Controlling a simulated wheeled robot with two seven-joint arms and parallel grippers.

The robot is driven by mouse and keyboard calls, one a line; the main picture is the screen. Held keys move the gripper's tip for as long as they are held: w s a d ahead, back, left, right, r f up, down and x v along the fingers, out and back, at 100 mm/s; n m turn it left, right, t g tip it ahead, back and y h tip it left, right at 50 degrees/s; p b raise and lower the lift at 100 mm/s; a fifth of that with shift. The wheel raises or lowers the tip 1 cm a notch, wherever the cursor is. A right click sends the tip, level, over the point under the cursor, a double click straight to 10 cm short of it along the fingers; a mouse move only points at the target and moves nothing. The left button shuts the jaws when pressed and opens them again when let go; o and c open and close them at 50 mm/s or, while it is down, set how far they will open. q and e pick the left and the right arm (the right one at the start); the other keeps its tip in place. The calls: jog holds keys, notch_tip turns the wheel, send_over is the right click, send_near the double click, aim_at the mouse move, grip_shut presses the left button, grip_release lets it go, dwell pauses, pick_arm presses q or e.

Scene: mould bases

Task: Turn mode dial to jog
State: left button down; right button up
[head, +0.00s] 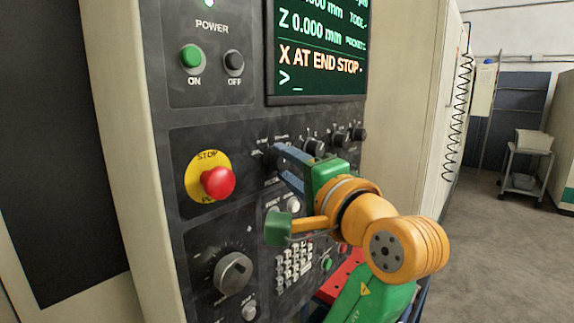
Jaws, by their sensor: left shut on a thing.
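My left gripper (276,156) reaches the dark control panel (213,126) with its fingertips at the panel face, at the left end of a row of black dials. It is shut on what appears to be the mode dial. The fingers hide this dial, so its pointer cannot be read. Small white labels show around the fingertips, too small to read, and I cannot tell which one is jog. My right gripper is not in view.
Several black dials sit right of the fingers, the closest one (315,147) near the gripper. A red stop button (218,182) is at left, with a large dial (233,272) below. A keypad (293,264) is under my wrist. The screen (317,52) reads "X AT END STOP". A cart (527,160) stands far right.

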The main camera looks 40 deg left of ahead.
pick_arm(q)
jog(key=shift+f+n+y+b, duration=0.3)
jog(key=shift+f+n+b, duration=0.1)
jog(key=shift+n+b, duration=0.7)
jog(key=shift+f+n+y+b, duration=0.1)
jog(key=shift+n+y+b, duration=0.3)
jog(key=shift+n+b, duration=0.5)
jog(key=n+y+b, duration=0.1)
jog(key=n+b, duration=0.1)
jog(key=n, duration=0.1)
jog(key=shift+w+g, duration=0.15)
jog(key=shift+g, duration=0.25)
jog(key=shift+n+g+y+b, duration=0.4)
jog(key=shift+n+y+b, duration=0.1)
jog(key=shift+n, duration=0.7)
jog(key=shift+w+n+g+y, duration=0.1)
jog(key=shift+n+g+y, duration=0.35)
jog(key=shift+n, duration=0.65)
jog(key=n+g, duration=0.1)
jog(key=n, duration=0.1)
jog(key=shift+n+y+b, duration=0.25)
jog(key=shift+n+b, duration=0.05)
jog(key=shift+w+n+g+y+p, duration=0.1)
jog(key=shift+n+g+y+p, duration=0.1)
jog(key=shift+n+g, duration=0.95)
jog(key=shift+w+n+g+y+p, duration=0.15)
jog(key=shift+n+g, duration=0.25)
jog(key=shift+n, duration=1.35)
jog(key=shift+s+n, duration=0.1)
jog(key=shift+n, duration=0.3)
